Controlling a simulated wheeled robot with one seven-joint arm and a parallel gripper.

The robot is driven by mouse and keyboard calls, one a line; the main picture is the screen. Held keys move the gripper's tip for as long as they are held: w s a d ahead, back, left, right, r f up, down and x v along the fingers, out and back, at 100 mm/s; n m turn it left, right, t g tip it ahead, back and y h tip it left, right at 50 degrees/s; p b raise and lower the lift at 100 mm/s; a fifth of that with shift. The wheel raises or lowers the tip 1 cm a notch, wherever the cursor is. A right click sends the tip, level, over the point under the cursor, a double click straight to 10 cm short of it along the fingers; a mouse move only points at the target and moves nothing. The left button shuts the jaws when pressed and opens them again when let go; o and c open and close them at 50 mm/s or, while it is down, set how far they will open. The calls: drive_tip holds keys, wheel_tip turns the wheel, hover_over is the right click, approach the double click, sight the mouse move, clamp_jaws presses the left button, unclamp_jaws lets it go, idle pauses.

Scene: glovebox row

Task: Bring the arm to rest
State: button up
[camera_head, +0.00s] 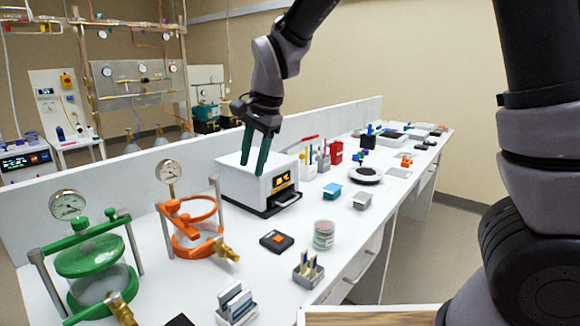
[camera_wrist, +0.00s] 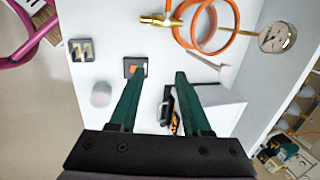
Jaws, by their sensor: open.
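My gripper (camera_head: 256,155) is raised over the white bench, with its dark green fingers pointing down. In the head view the fingers show in front of the white box-shaped device (camera_head: 258,185) with a dark front. In the wrist view the two fingers of my gripper (camera_wrist: 157,75) stand apart with nothing between them. My arm reaches in from the upper right of the head view and bends down to the gripper. Whether the fingertips touch the device cannot be told for certain; they appear above the bench top.
An orange ring stand (camera_head: 197,240) with a gauge and a green one (camera_head: 92,265) stand at the left. A black square item (camera_head: 277,241), a jar (camera_head: 324,235) and a small holder (camera_head: 308,270) lie near the front. Several small items line the bench toward the back right.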

drive_tip(key=s+d+r+n+t, duration=0.1)
drive_tip(key=d+r, duration=0.3)
drive_tip(key=d, duration=0.5)
drive_tip(key=d+r+t+y, duration=0.1)
drive_tip(key=d+r, duration=0.4)
drive_tip(key=d, duration=0.4)
drive_tip(key=s+d+r+n+t, duration=0.1)
drive_tip(key=d+r, duration=0.3)
drive_tip(key=d, duration=0.5)
drive_tip(key=s+d+r+n+t+h, duration=0.1)
drive_tip(key=s+d+t+h, duration=0.1)
drive_tip(key=s+d, duration=0.5)
drive_tip(key=shift+d+t, duration=0.4)
drive_tip(key=shift+d, duration=0.1)
